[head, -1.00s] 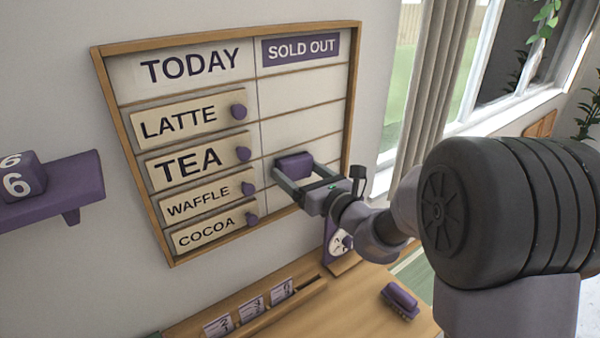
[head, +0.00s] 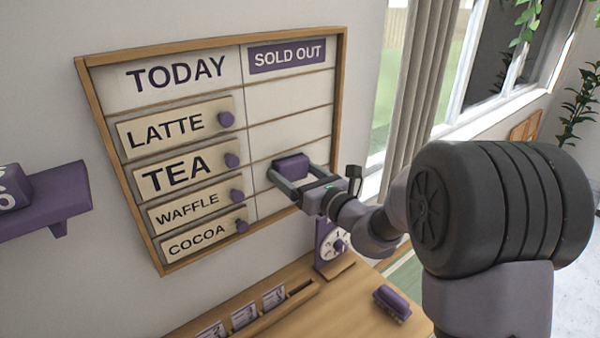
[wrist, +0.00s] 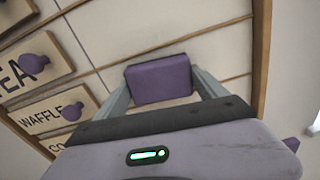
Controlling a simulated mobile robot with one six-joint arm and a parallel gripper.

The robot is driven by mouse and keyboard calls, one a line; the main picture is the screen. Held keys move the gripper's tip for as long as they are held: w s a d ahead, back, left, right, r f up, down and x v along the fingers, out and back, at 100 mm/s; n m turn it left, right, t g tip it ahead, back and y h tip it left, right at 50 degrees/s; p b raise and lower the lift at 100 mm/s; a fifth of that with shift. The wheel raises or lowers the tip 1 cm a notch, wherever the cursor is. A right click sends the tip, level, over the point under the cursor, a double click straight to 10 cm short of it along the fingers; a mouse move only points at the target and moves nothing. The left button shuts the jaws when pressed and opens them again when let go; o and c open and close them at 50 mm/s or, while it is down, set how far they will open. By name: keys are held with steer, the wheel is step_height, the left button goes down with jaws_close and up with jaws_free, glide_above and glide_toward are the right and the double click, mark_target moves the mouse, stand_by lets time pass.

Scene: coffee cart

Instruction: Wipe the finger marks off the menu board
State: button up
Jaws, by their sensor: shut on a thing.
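The menu board (head: 290,97) hangs on the wall in a wooden frame, with TODAY on the left and a purple SOLD OUT label on the right. My gripper (head: 287,175) is at the lower part of the SOLD OUT column. It is shut on a purple block (head: 291,166), which looks like an eraser; the block also shows between the fingers in the wrist view (wrist: 160,80). The block is at or very near the board face; I cannot tell whether it touches. I cannot make out any finger marks on the board.
LATTE, TEA, WAFFLE and COCOA plates with purple knobs (head: 226,119) fill the left column. Below are a wooden counter (head: 345,300), a card rack (head: 258,312), a dial stand (head: 331,243) and a purple brush-like thing (head: 392,303). A purple shelf (head: 50,213) is at left.

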steer(key=shift+s+a+r, duration=0.1)
steer(key=shift+s+a, duration=0.55)
steer(key=shift+a, duration=0.35)
steer(key=shift+s+d, duration=0.1)
steer(key=shift+s, duration=0.15)
steer(key=shift+b+v, duration=0.7)
steer(key=shift+v, duration=1.9)
steer(key=shift+d, duration=0.1)
steer(key=shift+v, duration=1.4)
